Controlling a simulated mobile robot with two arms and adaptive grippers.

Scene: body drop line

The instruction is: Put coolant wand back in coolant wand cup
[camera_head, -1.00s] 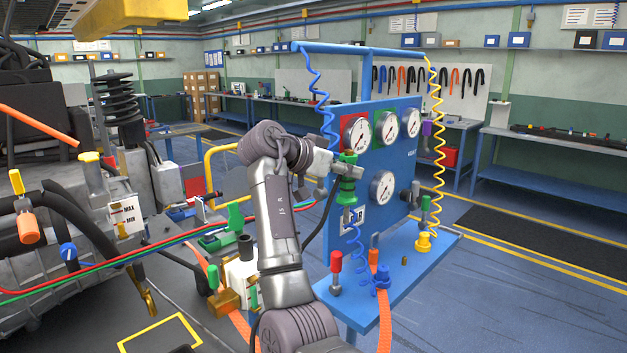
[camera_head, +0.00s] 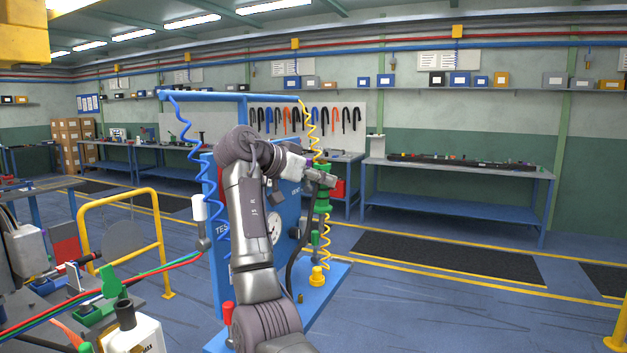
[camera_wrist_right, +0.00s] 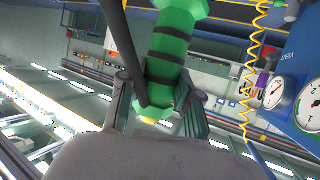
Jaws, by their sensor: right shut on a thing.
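The wand in my right gripper (camera_head: 318,181) is green with dark bands (camera_head: 323,201), and a black hose runs near it. I take it to be the coolant wand. The right wrist view shows the green body (camera_wrist_right: 168,55) between the two fingers (camera_wrist_right: 160,108), which are shut on it. It is held in the air in front of the blue test panel. A yellow cup-like base (camera_head: 317,276) stands on the panel's blue shelf, below the wand. I cannot tell which holder is the coolant wand cup. My left gripper is out of view.
The blue test panel (camera_head: 289,218) with gauges stands behind my right arm. Blue (camera_head: 184,135) and yellow (camera_head: 309,125) coiled hoses hang from its top bar. A yellow rail (camera_head: 117,200) is at left. The floor to the right is open.

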